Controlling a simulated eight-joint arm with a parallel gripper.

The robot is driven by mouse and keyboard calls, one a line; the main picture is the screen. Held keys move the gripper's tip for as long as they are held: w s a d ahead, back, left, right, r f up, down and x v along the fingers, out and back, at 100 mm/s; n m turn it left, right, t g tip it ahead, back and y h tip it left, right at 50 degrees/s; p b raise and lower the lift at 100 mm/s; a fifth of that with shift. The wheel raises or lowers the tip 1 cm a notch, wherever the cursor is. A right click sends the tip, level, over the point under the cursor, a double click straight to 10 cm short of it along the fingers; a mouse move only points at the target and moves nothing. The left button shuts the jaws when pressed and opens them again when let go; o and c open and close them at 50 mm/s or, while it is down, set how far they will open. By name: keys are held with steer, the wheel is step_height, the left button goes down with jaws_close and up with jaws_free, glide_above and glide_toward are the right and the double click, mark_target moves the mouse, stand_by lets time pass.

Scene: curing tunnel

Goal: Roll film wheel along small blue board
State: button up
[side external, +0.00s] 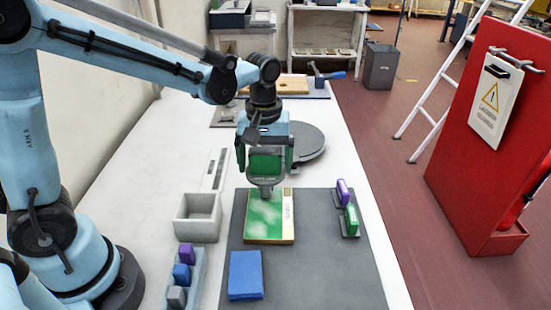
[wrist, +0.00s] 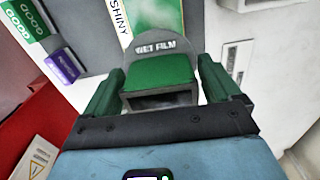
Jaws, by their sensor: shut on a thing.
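My gripper (side external: 265,160) is shut on the film wheel, a grey tool with a green panel (side external: 266,166) lettered "WET FILM". In the wrist view the wheel (wrist: 158,72) sits between the green fingers of my gripper (wrist: 163,88). The wheel's lower end is at the far part of a green board (side external: 265,218) with a pale labelled strip; I cannot tell whether it touches. The small blue board (side external: 246,275) lies flat on the dark grey mat (side external: 315,270), nearer the camera than the green board, with nothing on it.
A pale open box (side external: 198,218) and a rack with purple, blue and grey blocks (side external: 180,275) stand left of the mat. Purple (side external: 343,192) and green (side external: 351,219) pieces stand at the mat's right. A grey disc (side external: 307,140) lies behind my gripper. The mat's front right is clear.

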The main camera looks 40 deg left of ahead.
mark_target(265, 182)
steer(key=shift+s+d, duration=0.5)
steer(key=shift+s, duration=0.05)
steer(key=shift+s+d, duration=0.65)
steer(key=shift+s+d, duration=0.6)
steer(key=shift+s, duration=0.1)
steer(key=shift+s+d, duration=1.3)
